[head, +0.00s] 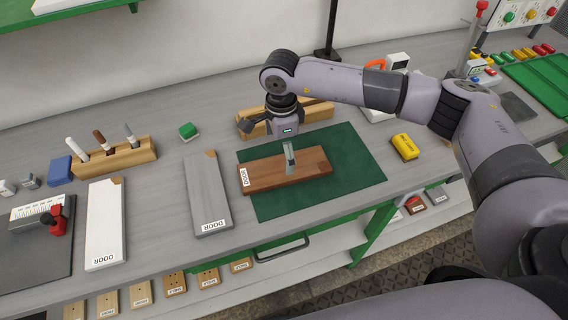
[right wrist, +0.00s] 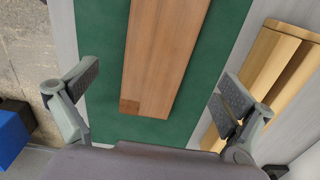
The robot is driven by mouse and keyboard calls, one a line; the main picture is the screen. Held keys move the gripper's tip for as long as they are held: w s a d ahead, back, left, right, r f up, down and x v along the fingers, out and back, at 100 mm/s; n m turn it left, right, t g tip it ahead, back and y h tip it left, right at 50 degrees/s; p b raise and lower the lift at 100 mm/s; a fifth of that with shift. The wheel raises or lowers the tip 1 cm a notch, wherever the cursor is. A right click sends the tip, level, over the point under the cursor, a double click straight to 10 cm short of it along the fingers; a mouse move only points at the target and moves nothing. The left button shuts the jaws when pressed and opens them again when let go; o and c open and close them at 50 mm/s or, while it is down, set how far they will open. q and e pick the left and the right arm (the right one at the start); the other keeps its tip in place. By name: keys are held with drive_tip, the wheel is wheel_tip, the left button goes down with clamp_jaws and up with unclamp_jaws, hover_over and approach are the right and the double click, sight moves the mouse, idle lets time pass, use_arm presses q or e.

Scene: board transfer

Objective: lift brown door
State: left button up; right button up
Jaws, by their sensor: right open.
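The brown door (head: 262,176) is a flat wooden board with a DOOR label at its left end. It lies on the dark green mat (head: 352,160) on the bench. My right gripper (head: 268,146) is above the door with its fingers spread, one on the far side and one in front of the board. In the right wrist view, the door (right wrist: 165,55) lies between the open fingers of the gripper (right wrist: 158,90), with gaps on both sides and a darker square at its near corner. My left gripper is not in view.
A grey DOOR board (head: 205,190) and a white DOOR board (head: 105,225) lie to the left. A wooden rail (head: 316,108) is just behind the gripper. A yellow block (head: 405,146) sits right of the mat. The mat's right part is clear.

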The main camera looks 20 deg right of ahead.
sight(284, 167)
drive_tip(key=shift+f, duration=0.6)
drive_tip(key=shift+f+p, duration=0.3)
drive_tip(key=shift+p, duration=0.2)
drive_tip(key=f, duration=0.1)
drive_tip(key=f+p, duration=0.2)
drive_tip(key=shift+s+d+f, duration=0.15)
drive_tip(key=shift+d+f, duration=0.1)
drive_tip(key=shift+f, duration=0.6)
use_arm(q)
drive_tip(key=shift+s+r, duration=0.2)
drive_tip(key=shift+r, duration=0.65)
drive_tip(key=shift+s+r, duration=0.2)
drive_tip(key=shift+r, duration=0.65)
use_arm(e)
drive_tip(key=shift+r, duration=0.1)
drive_tip(key=c, duration=1.4)
